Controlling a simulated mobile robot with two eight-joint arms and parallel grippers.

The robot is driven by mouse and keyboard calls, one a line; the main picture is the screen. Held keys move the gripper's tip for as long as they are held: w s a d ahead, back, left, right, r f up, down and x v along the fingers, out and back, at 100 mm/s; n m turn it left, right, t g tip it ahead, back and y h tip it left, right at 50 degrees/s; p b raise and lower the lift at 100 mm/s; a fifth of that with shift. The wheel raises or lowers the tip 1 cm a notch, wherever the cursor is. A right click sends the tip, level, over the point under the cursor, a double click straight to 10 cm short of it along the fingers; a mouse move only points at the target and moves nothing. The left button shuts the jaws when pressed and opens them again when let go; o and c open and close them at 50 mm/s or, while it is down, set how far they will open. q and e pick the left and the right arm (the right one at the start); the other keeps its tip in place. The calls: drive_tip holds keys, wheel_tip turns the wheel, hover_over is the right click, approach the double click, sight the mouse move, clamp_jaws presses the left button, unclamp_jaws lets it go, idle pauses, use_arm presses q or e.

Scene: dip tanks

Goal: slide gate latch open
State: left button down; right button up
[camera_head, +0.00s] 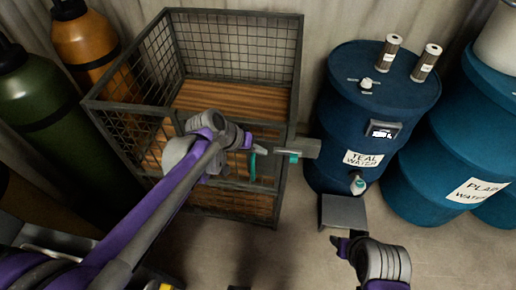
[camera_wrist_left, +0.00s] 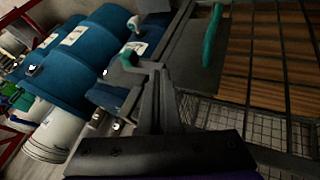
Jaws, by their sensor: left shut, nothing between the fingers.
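The gate latch is a grey bar (camera_head: 309,147) with a teal knob (camera_head: 293,158) on the wire cage's front right corner. The gate's upright teal handle (camera_head: 252,166) is left of it and also shows in the left wrist view (camera_wrist_left: 212,36). My left gripper (camera_head: 256,149) is shut and empty just left of the latch, above the handle. In the left wrist view its fingertips (camera_wrist_left: 157,68) are close beside the latch's grey plate and teal knob (camera_wrist_left: 128,54); contact cannot be told.
The wire cage (camera_head: 240,18) has wooden slats inside. A teal-water drum (camera_head: 335,110) with a tap (camera_head: 358,184) stands right of it, above a small grey stand (camera_head: 343,211). A plain-water drum (camera_head: 440,165) is farther right. Gas cylinders (camera_head: 35,105) stand left. Floor in front is partly clear.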

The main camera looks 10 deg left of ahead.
sight(297, 159)
use_arm(q)
drive_tip(key=w+d+f, duration=0.2)
drive_tip(key=d+f, duration=0.2)
drive_tip(key=d, duration=0.2)
drive_tip(key=shift+d+f, duration=0.25)
drive_tip(key=shift+d, duration=0.1)
drive_tip(key=d, duration=0.4)
drive_tip(key=shift+d, duration=0.3)
drive_tip(key=shift+a, duration=0.15)
